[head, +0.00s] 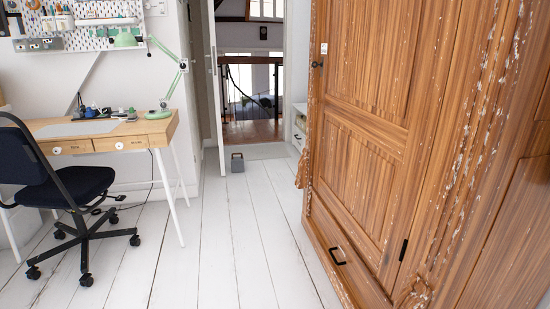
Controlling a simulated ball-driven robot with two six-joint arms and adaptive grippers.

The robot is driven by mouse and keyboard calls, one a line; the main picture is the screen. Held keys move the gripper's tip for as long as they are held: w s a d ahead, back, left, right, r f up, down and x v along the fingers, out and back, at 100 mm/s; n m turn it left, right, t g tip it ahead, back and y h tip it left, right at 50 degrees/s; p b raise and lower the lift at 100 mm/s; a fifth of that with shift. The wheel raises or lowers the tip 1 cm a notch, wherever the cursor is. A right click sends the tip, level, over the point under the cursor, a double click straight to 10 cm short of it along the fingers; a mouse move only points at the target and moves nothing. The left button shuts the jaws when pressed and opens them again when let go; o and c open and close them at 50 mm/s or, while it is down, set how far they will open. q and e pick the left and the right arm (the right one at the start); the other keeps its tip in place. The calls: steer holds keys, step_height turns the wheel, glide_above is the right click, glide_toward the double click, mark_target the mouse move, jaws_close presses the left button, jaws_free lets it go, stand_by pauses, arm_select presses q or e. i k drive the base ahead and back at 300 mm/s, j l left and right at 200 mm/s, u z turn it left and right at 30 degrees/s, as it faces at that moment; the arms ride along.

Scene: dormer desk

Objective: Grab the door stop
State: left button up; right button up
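The door stop (237,163) appears to be the small grey block with a handle on top. It stands on the white plank floor at the foot of the open white door, near the doorway. It is some way ahead of me, a little left of the picture's middle. Neither of my grippers shows in the head view.
A wooden desk (100,131) with a green lamp (158,113) and a dark swivel chair (65,195) stand at the left. A large worn wooden wardrobe (365,135) fills the right. The white floor (215,240) between them is clear up to the doorway.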

mark_target(237, 164)
steer(key=i+j+u, duration=0.3)
steer(key=i, duration=0.95)
steer(key=i+u, duration=0.3)
steer(key=i, duration=1)
steer(key=i+l+u, duration=0.25)
steer(key=i, duration=0.55)
steer(key=i+l+u, duration=0.2)
steer(key=i+l, duration=0.4)
steer(key=i, duration=0.2)
steer(key=i+l+u, duration=0.25)
steer(key=i+l, duration=0.6)
steer(key=i+l+u, duration=0.15)
steer(key=l, duration=0.25)
steer(key=i+l, duration=0.2)
steer(key=i+l+u, duration=0.1)
steer(key=l, duration=0.35)
steer(key=i+l+u, duration=0.1)
steer(key=i+l, duration=0.3)
steer(key=l, duration=0.3)
steer(key=u, duration=0.05)
